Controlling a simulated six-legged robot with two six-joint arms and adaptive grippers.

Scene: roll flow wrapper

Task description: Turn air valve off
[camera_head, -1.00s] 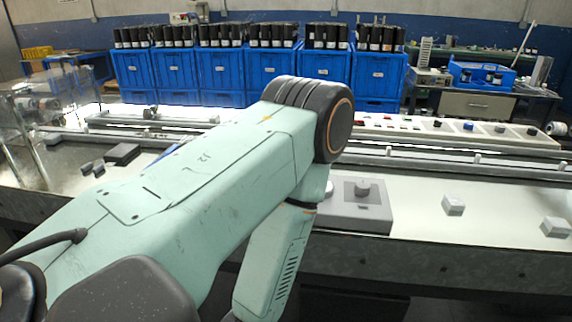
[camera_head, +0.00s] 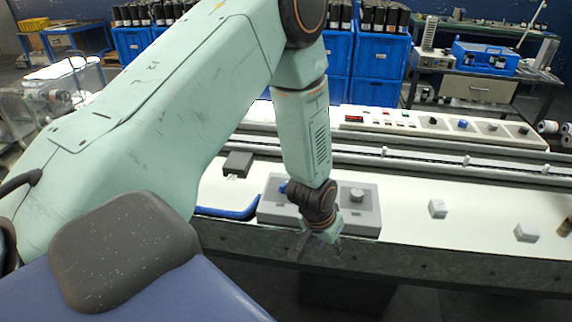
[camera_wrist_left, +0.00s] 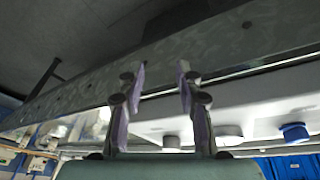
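A grey box (camera_head: 368,218) with a round grey knob (camera_head: 357,194) on top stands at the front edge of the white machine top. A small blue part (camera_head: 283,187) shows at its left, partly behind my arm, and a blue hose (camera_head: 228,213) lies beside the box. Which part is the air valve I cannot tell. My left gripper (camera_head: 320,243) points down just in front of the box, apart from the knob. In the left wrist view, which looks upside down, its fingers (camera_wrist_left: 161,72) are spread and empty; a blue knob (camera_wrist_left: 295,132) shows to their right. My right gripper is out of view.
A small dark box (camera_head: 237,163) lies left of the grey box. White blocks (camera_head: 438,208) lie to the right. Behind runs a rail (camera_head: 430,160) and a panel with buttons and knobs (camera_head: 400,121). The machine's front edge lies close to my gripper.

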